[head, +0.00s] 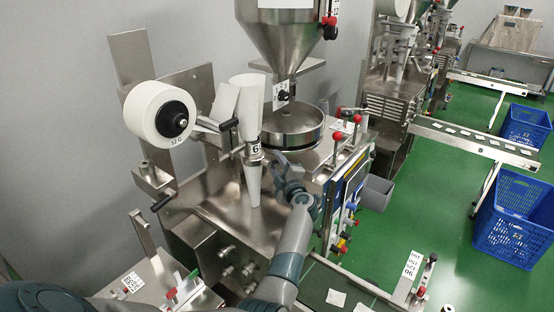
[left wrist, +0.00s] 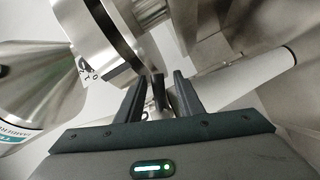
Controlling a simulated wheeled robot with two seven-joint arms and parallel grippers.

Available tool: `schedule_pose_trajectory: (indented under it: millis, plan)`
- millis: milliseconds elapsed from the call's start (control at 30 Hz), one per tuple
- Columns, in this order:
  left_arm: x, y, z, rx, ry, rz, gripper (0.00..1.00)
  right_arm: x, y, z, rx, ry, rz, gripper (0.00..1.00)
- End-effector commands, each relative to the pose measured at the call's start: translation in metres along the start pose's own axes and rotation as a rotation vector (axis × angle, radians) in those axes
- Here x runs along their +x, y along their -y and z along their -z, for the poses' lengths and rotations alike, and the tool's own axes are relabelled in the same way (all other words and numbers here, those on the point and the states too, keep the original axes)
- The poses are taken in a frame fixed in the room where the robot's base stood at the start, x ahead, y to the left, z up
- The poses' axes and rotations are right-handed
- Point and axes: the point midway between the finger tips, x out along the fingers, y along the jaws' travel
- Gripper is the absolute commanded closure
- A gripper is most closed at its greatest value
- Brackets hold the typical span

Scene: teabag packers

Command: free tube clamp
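A white tube (head: 248,105) stands upright on the machine, narrowing into a lower white cone (head: 253,186). A metal tube clamp (head: 253,152) with a label 6 sits around its middle. My left gripper (head: 277,162) is just right of the clamp, its fingers toward it. In the left wrist view my left gripper (left wrist: 160,92) has its two dark fingers apart. A small dark lever-like part (left wrist: 158,92) shows between them, with gaps on both sides; I cannot tell whether it touches. A white tube-like part (left wrist: 235,85) lies behind the right finger. My right gripper is out of view.
A steel hopper (head: 285,30) stands above a round steel pan (head: 297,140), close right of the clamp. A white roll (head: 150,113) is mounted on the left. Red-knobbed posts (head: 337,136) stand at right. Blue crates (head: 515,225) stand on the green floor.

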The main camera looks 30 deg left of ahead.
Motion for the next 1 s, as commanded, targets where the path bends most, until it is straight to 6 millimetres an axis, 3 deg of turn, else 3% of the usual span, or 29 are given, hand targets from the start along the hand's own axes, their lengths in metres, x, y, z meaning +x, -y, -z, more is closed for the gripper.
schedule_pose_trajectory:
  millis: [333, 367, 500, 767, 1000]
  plan:
    - [0.001, 0.000, 0.001, 0.000, 0.000, 0.000, 0.66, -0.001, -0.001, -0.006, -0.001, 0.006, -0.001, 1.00]
    - [0.001, 0.000, 0.001, 0.000, 0.000, 0.000, 0.68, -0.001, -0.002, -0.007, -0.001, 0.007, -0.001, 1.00]
    - [0.001, 0.000, 0.001, 0.000, 0.000, 0.000, 1.00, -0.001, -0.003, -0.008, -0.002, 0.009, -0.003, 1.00]
    - [0.001, 0.001, 0.001, -0.004, -0.001, -0.003, 1.00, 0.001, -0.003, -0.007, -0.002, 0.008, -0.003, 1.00]
    - [0.002, 0.001, 0.000, -0.040, -0.008, -0.024, 1.00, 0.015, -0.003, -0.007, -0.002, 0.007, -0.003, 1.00]
